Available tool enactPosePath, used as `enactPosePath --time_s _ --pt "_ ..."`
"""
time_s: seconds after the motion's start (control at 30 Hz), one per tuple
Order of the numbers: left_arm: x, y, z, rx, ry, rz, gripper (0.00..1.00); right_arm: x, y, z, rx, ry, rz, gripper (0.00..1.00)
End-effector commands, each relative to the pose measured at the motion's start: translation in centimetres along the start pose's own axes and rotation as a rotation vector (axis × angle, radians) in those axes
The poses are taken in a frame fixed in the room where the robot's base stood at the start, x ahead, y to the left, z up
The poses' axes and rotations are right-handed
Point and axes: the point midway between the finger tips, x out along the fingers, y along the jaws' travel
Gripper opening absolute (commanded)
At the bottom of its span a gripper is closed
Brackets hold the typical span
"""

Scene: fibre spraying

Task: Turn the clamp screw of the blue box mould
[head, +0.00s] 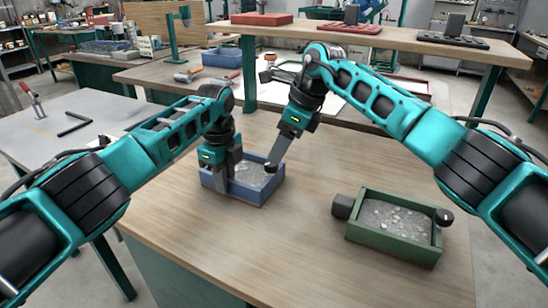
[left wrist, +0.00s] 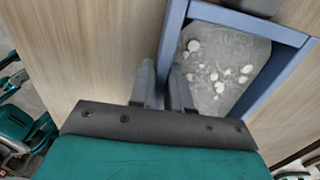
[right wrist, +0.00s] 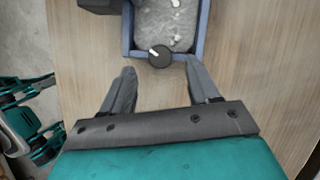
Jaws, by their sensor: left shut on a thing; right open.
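The blue box mould (head: 258,198) stands on the wooden bench, filled with grey material with pale lumps. Its round dark clamp screw (right wrist: 159,56) has a white mark and sits at one end wall; it also shows in the head view (head: 269,168). My left gripper (left wrist: 163,75) is shut on the mould's blue side wall, one finger outside and one inside. My right gripper (right wrist: 162,78) is open, its fingers on either side of the clamp screw's near side, apart from it. The screw lies just beyond the gap between the fingertips.
A green box mould (head: 392,245) with a dark knob (head: 444,217) and a dark block (head: 342,207) at its ends stands to the right. Bare bench lies between the moulds. A grey table (head: 50,150) is at left, and a raised shelf (head: 380,38) crosses the back.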

Motion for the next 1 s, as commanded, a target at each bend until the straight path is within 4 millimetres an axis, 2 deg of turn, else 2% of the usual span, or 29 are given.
enactPosePath --time_s 0.1,0.23,0.63,1.0 --pt "-0.1 0.0 0.0 -0.001 -0.001 -0.002 0.00 2.1 0.1 0.0 0.000 0.000 0.003 0.60" --pt "-0.1 0.0 0.0 -0.001 -0.001 -0.002 0.00 3.6 0.0 0.0 0.000 0.000 0.002 0.60" --pt "-0.1 0.0 0.0 -0.001 -0.001 -0.002 0.00 4.3 0.0 0.0 -0.001 0.000 -0.001 0.60" --pt "-0.1 0.0 0.0 -0.001 -0.001 -0.002 0.00 4.3 0.0 0.0 -0.002 0.000 -0.001 0.26"
